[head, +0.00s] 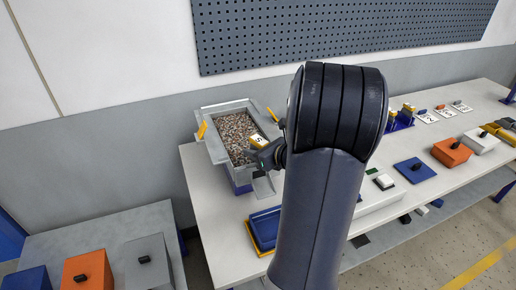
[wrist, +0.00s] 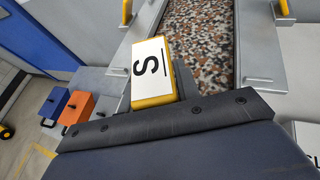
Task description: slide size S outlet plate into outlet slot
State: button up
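The size S outlet plate shows as a yellow block with a white "S" label (wrist: 152,72) in the wrist view, just beyond the dark front edge of my gripper. In the head view this yellow S piece (head: 258,141) is at the tip of my gripper (head: 268,154), beside the hopper of mixed granules. My fingers are hidden in both views, so their grip on the plate cannot be made out. The grey hopper (head: 216,151) stands at the table's left end. A grey ledge (head: 263,187) shows below my gripper. The outlet slot itself is not clearly visible.
The hopper has yellow handles (head: 202,130). A blue tray (head: 264,228) lies in front of it. Several boxes and labelled cards (head: 427,116) stand along the white table to the right. A lower bench at left holds blue, orange (head: 88,270) and grey boxes. A pegboard (head: 340,30) hangs behind.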

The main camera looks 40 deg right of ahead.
jog(key=shift+w, duration=0.1)
grip_shut()
jog(key=shift+r, duration=0.1)
notch_tip(320, 180, up, 10)
jog(key=shift+f+p, duration=0.1)
jog(key=shift+p, duration=0.5)
jog(key=w+a+f, duration=0.2)
jog(key=a+f, duration=0.2)
jog(key=a, duration=0.3)
jog(key=w+a+f+n+y, duration=0.1)
jog(key=a+f, duration=0.3)
jog(key=a, duration=0.4)
jog(key=w+a+f+y, duration=0.1)
jog(key=w+a+f, duration=0.2)
jog(key=a+f, duration=0.2)
jog(key=a, duration=0.3)
jog(key=shift+w+n, duration=0.2)
jog(key=shift+n, duration=0.2)
jog(key=shift+a, duration=0.1)
